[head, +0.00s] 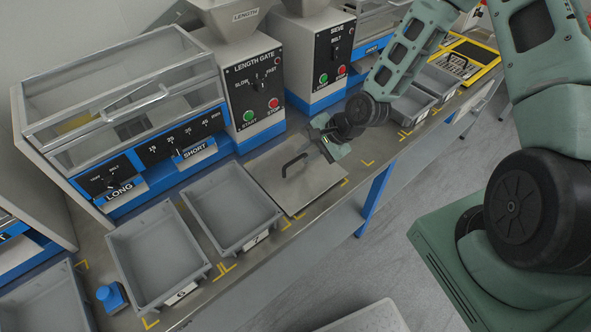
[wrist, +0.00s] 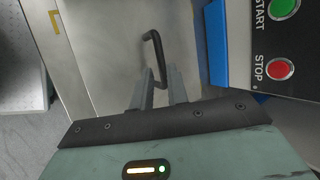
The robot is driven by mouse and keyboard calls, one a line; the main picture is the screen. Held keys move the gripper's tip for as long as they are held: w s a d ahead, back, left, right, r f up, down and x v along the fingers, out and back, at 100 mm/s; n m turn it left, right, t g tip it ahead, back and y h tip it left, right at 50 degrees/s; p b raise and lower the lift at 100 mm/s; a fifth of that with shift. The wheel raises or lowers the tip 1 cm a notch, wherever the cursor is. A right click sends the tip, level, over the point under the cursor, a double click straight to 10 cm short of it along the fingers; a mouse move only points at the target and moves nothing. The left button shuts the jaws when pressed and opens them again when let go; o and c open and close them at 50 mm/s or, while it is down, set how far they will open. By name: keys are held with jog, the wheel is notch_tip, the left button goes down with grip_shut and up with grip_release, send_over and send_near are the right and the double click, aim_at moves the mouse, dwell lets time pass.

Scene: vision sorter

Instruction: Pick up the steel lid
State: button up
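The steel lid (head: 306,187) is a flat, square metal plate lying on the steel bench, in front of the length gate machine. Its black bar handle (head: 291,163) stands up from it. My gripper (head: 325,137) is low over the lid's far right side, close to the handle. In the wrist view, the lid (wrist: 110,70) fills the middle. The dark handle (wrist: 152,50) runs down to between the two grey fingers of my gripper (wrist: 159,82). The fingers are apart with a gap around the handle's near end. I cannot tell whether either finger touches it.
Grey bins numbered 7 (head: 277,204) and 6 (head: 199,262) stand left of the lid. The length gate machine (head: 236,88) with its green and red buttons stands close behind. More grey bins (head: 411,108) are at the right. The bench's front edge is near the lid.

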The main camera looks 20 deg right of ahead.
aim_at(297, 160)
jog(key=p+x, duration=0.1)
jog(key=x, duration=0.4)
jog(key=shift+w+a+f, duration=0.15)
jog(key=shift+a+f, duration=0.05)
grip_shut()
